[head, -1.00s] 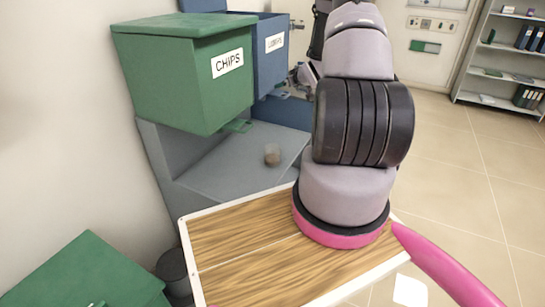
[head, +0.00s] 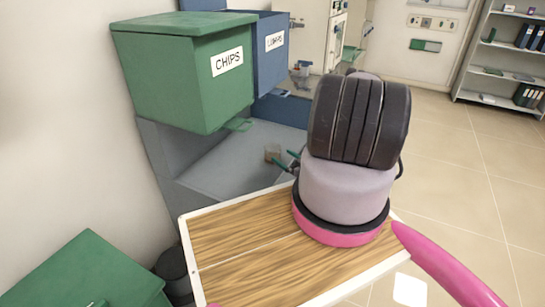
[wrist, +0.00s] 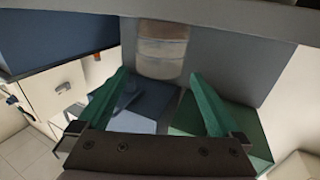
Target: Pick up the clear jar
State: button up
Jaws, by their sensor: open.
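The clear jar (head: 272,153) is small and brownish in the head view, standing on the grey surface below the bins. In the wrist view the jar (wrist: 162,48) is a banded, see-through cylinder at top centre, just beyond the fingertips. My gripper (wrist: 159,73) is open, with one green finger on either side of the line to the jar and nothing between them. In the head view my gripper (head: 284,158) is just right of the jar, partly hidden behind my arm. I cannot tell if a finger touches the jar.
A green bin marked CHIPS (head: 180,85) hangs above and left of the jar, with a blue bin (head: 272,60) beside it. A wood-topped surface (head: 240,245) lies in front. Shelves (head: 505,60) stand far right, past open floor.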

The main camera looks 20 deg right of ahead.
aim_at(268, 146)
jog(key=x, duration=0.8)
jog(key=shift+c, duration=0.3)
jog(key=c, duration=1.3)
jog(key=shift+r, duration=5.05)
jog(key=shift+c, duration=0.2)
